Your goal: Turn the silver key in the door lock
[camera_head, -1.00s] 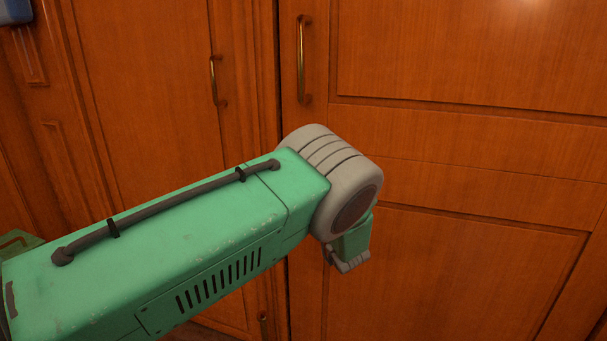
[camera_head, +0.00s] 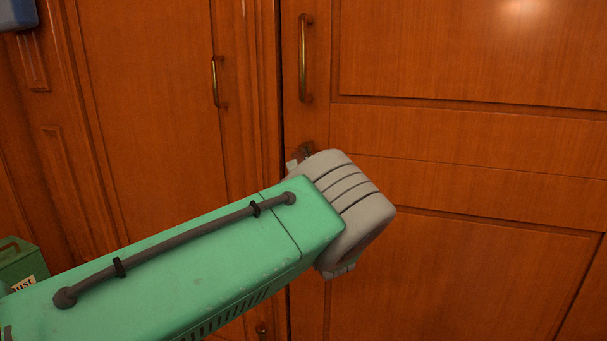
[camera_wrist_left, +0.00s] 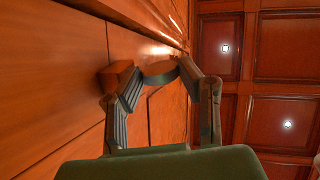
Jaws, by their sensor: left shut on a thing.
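The door (camera_head: 460,130) is brown panelled wood, straight ahead. A small dark fitting (camera_head: 307,149) shows on its left edge, just above my wrist, and may be the lock. My left gripper (camera_wrist_left: 159,72) is shut on a flat, rounded piece, seemingly the key's head (camera_wrist_left: 160,73), which looks dull brown in this light. A block (camera_wrist_left: 115,76) shows beside the fingers, against the wood. The key's shaft and keyhole cannot be made out. In the head view my wrist hides most of the gripper. My right gripper is not in view.
A brass handle (camera_head: 304,58) stands upright on the door above my wrist. Another brass handle (camera_head: 216,82) is on the panel to the left. A narrow dark gap runs down the door's left edge. A blue thing (camera_head: 17,15) is at the top left corner.

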